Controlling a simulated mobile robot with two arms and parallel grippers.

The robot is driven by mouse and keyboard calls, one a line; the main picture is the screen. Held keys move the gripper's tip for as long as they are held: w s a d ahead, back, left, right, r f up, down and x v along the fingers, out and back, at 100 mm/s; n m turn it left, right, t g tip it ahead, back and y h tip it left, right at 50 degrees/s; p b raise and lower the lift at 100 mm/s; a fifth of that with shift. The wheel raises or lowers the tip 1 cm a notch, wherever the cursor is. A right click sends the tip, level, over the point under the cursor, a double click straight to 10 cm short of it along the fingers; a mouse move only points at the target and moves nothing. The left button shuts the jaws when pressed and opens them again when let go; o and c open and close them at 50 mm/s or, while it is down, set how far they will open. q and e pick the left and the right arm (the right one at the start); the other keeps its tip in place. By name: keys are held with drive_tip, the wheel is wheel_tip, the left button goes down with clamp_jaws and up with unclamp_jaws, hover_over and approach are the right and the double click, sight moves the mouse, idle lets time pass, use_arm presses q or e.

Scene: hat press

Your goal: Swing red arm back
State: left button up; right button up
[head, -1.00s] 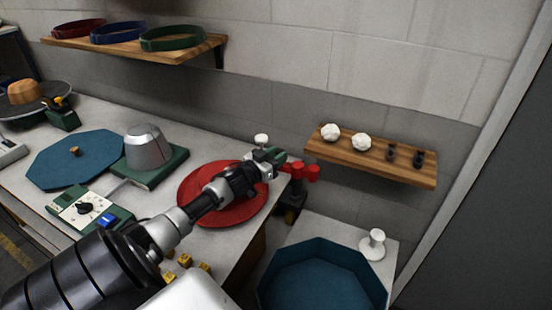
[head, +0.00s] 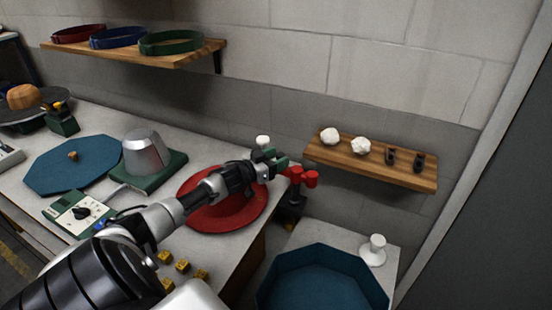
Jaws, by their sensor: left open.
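The red arm (head: 302,176) shows as a short red piece with rounded ends, on a dark stand (head: 290,207) at the right end of the counter. My left gripper (head: 276,164) is open, with its fingertips close to the left end of the red arm. Whether they touch it I cannot tell. My left arm crosses above a round red disc (head: 233,215) and hides part of it. Part of the red arm behind my gripper is hidden. My right gripper is not in view.
A metal hat block (head: 147,154) on a green base and a blue octagonal board (head: 55,172) stand to the left. A wall shelf (head: 400,172) is to the right. A blue octagonal tub (head: 320,257) and a white knob-shaped stand (head: 374,250) are at lower right.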

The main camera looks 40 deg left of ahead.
use_arm(q)
drive_tip(key=shift+s, duration=0.1)
drive_tip(key=s+a+b, duration=0.1)
drive_tip(key=s+a, duration=0.1)
drive_tip(key=s, duration=0.8)
drive_tip(key=shift+s, duration=0.25)
